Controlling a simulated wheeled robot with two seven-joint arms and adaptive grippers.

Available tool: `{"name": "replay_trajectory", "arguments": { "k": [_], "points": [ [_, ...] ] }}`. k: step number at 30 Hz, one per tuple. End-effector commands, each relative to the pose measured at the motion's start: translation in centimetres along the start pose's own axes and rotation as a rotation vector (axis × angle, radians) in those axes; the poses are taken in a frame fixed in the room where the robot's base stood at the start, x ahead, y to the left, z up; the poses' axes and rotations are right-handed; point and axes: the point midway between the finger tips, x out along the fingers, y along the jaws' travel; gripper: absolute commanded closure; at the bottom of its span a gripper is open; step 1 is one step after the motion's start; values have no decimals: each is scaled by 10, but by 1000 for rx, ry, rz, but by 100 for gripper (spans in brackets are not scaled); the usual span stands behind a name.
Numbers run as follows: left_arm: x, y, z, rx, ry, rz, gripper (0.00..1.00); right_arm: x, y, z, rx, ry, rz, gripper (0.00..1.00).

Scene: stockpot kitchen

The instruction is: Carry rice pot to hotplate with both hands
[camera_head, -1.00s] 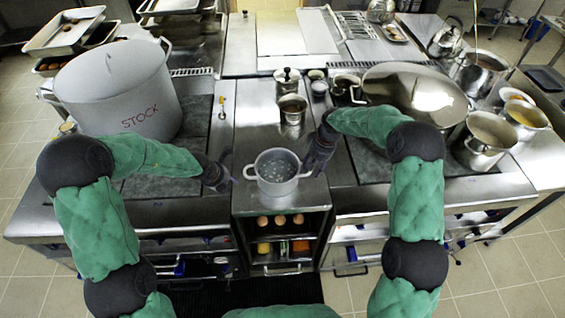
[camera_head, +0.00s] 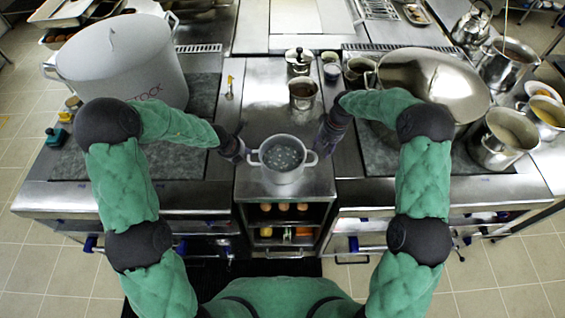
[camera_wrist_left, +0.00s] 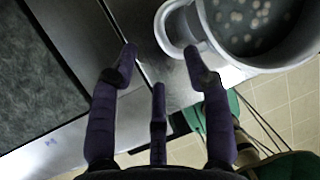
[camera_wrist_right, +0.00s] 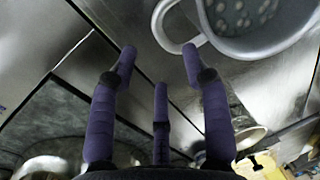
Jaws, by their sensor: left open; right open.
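The rice pot (camera_head: 282,172) is a small light-grey two-handled pot with pale bits in dark liquid. It stands upright on the narrow steel counter between two dark cooking surfaces. My left gripper (camera_head: 242,154) is open just left of the pot; in the left wrist view its fingers (camera_wrist_left: 160,55) are close to the pot's loop handle (camera_wrist_left: 172,30). My right gripper (camera_head: 322,143) is open just right of the pot; in the right wrist view its fingers (camera_wrist_right: 160,55) are close to the other handle (camera_wrist_right: 170,32). Neither visibly holds a handle. Which surface is the hotplate I cannot tell.
A large stockpot (camera_head: 125,70) marked STOCK covers much of the left dark surface (camera_head: 150,163). A large lidded pot (camera_head: 430,85) stands on the right dark surface (camera_head: 385,155). A small steel pot (camera_head: 303,95) stands behind the rice pot. Smaller pots (camera_head: 503,135) stand far right.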

Motion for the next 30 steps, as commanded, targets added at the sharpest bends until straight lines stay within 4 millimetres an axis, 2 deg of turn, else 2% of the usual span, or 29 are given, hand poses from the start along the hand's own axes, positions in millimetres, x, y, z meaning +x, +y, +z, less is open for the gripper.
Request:
{"name": "replay_trajectory", "arguments": {
  "k": [6,12,18,27,28,30],
  "points": [
    [38,0,-1,1,2,0,51,38,0,1,0,-3,0,52],
    [63,0,0,0,0,0,51,62,0,0,0,0,0,52],
    [74,0,0,1,-1,0,51,73,0,0,0,0,0,52],
    [75,0,0,0,-1,0,51,74,0,0,0,0,0,52],
    [75,0,0,0,-1,0,57,74,0,0,0,0,0,58],
    [74,0,0,0,-1,0,77,74,0,0,0,0,0,78]
  ]
}}
